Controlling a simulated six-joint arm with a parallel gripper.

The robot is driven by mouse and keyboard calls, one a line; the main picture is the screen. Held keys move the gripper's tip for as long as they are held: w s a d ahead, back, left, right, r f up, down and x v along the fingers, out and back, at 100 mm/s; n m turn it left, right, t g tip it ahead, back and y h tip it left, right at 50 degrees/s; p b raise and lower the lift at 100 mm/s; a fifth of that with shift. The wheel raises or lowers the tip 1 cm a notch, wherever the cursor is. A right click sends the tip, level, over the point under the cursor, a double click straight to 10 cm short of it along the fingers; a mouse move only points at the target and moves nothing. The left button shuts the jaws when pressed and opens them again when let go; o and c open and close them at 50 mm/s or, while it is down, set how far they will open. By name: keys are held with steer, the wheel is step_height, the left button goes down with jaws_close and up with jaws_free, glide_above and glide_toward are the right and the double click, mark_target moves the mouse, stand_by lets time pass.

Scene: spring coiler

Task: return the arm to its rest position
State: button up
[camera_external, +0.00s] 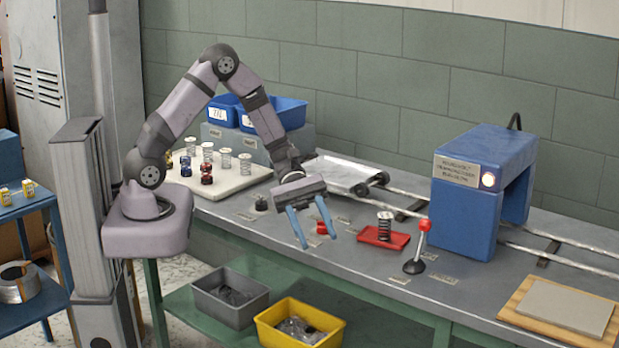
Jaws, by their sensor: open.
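My gripper (318,242) is open and empty, with its two blue fingers pointing down over the front part of the grey bench (460,292). A small red object (321,227) shows between and behind the fingers; I cannot tell how far it is from them. My arm rises from its base at the left, bends at the top and comes down to the gripper. A dark spring (385,225) stands upright on a red tray (397,241) to the right of the gripper, apart from it.
A red-knobbed lever (422,240) stands right of the tray. Beyond it are a blue arch-shaped machine (466,222) and rails. A white board (240,181) with several springs and blue bins (288,112) are behind the arm. Grey (230,311) and yellow (300,343) bins sit below.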

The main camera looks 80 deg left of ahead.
steer(key=s+m+g+y+p, duration=0.2)
steer(key=s+m+g+y, duration=0.3)
steer(key=s+m, duration=0.5)
steer(key=s+a+r+m+t+y+p, duration=0.1)
steer(key=s+a+r+m+y, duration=0.2)
steer(key=s+a+m+y, duration=0.3)
steer(key=shift+s+a+m+t+y+p, duration=0.35)
steer(key=shift+m+y, duration=0.35)
steer(key=shift+m, duration=0.3)
